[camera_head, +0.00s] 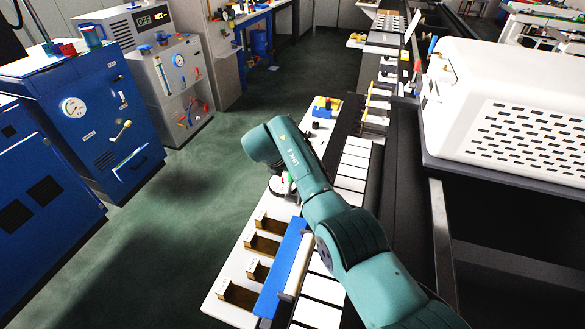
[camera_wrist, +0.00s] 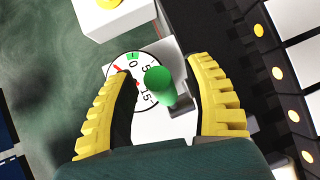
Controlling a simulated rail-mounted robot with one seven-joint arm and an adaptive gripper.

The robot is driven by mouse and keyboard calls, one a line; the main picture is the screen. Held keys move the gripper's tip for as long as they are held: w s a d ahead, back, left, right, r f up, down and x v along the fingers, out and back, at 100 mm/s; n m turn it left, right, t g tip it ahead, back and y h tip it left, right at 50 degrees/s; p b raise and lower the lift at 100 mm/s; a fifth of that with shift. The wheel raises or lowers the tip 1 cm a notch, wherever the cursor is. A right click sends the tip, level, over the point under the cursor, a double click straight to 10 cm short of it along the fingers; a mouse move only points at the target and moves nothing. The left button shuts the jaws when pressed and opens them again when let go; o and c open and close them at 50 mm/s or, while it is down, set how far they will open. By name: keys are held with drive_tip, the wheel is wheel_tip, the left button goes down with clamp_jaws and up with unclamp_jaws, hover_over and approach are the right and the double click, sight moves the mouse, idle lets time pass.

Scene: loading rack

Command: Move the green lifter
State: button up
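The green lifter (camera_wrist: 158,82) shows in the wrist view as a round green knob on a short stem, beside a dial. My gripper (camera_wrist: 163,74) is open, with its yellow ridged fingers on either side of the lifter. I cannot tell how far above the lifter the fingertips are. In the head view my arm largely hides the gripper and lifter at the rack's left strip.
A white round gauge (camera_wrist: 133,72) lies directly behind the lifter. A white block (camera_wrist: 118,18) is at the top. In the head view a blue bar (camera_head: 281,268) and open slots (camera_head: 262,244) lie nearer on the strip. Blue cabinets (camera_head: 85,115) stand left across open floor.

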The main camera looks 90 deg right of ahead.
drive_tip(key=shift+r, duration=0.1)
drive_tip(key=v, duration=1.1)
drive_tip(key=shift+a+r, duration=0.2)
drive_tip(key=shift+r, duration=0.1)
drive_tip(key=shift+w, duration=0.15)
